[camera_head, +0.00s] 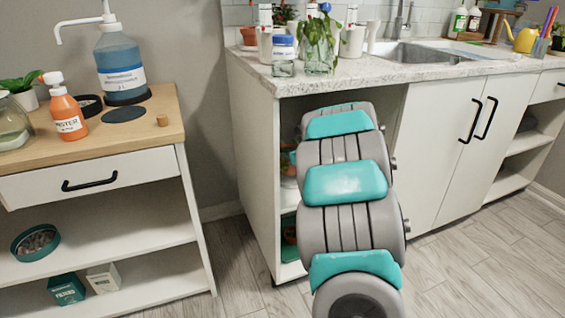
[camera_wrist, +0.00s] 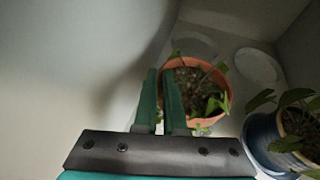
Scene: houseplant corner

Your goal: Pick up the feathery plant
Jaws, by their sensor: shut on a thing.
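A terracotta pot (camera_wrist: 228,100) with dark soil and a few green leaves stands in the wrist view, inside a pale compartment. I cannot tell from its sparse leaves whether it is the feathery plant. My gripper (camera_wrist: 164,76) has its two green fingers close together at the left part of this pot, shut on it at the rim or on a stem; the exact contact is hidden. A blue pot (camera_wrist: 262,140) with broad green leaves stands to the right, apart from the fingers. In the head view my arm hides the gripper.
Pale round discs (camera_wrist: 257,66) lie behind the terracotta pot. Compartment walls are close on the left and right. In the head view the open cabinet (camera_head: 257,170) has shelves under a counter (camera_head: 390,68) crowded with jars and plants. A wooden-topped unit (camera_head: 150,135) stands left.

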